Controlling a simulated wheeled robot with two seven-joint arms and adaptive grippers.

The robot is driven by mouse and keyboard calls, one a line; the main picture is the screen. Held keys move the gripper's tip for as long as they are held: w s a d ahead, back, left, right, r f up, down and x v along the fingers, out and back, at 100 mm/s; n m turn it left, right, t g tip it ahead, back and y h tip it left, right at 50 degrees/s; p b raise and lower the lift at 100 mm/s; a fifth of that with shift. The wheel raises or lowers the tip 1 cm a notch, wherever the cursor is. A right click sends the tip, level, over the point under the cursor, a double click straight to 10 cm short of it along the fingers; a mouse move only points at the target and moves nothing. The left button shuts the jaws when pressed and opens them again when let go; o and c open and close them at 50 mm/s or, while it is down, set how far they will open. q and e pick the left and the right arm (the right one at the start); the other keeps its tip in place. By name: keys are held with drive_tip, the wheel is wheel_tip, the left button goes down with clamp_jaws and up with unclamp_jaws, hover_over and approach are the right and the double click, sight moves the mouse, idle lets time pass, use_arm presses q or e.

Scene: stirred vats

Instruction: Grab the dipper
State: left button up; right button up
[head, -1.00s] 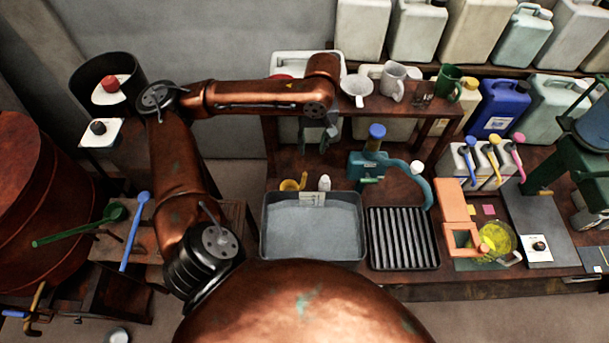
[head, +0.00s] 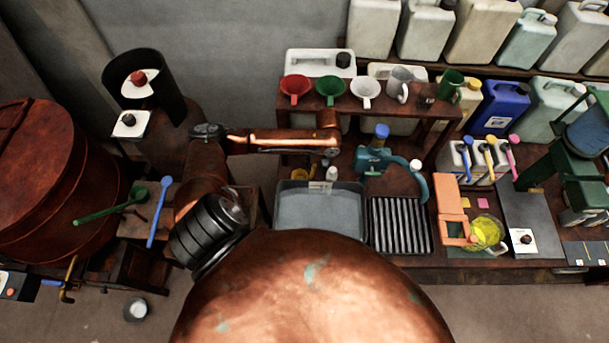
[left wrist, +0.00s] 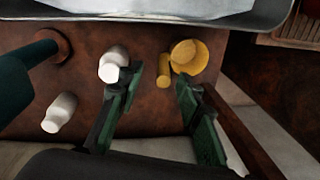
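A yellow dipper (left wrist: 188,57) with a round cup and a short handle is on the brown bench in the left wrist view. In the head view the dipper (head: 300,174) shows small behind the grey basin. My left gripper (left wrist: 160,76) is open, with its two green fingers apart. The dipper's handle lies in line with the gap between the fingertips, and the cup is beyond the right finger. I cannot tell how far above it the fingers are. In the head view the left gripper is mostly hidden under the arm. My right gripper is not in view.
A white bottle (left wrist: 114,62) stands close by the left finger, and another white bottle (left wrist: 59,112) is farther left. The basin (head: 320,187) lies in front. A shelf (head: 420,111) with funnels and mugs overhangs the bench behind. A teal jug (head: 372,160) stands to the right.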

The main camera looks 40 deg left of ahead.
sight(313, 171)
use_arm(q)
drive_tip(key=f, duration=0.4)
drive_tip(key=a+f, duration=0.1)
drive_tip(key=f, duration=0.1)
drive_tip(key=shift+s+f, duration=0.1)
drive_tip(key=shift+s, duration=0.15)
clamp_jaws()
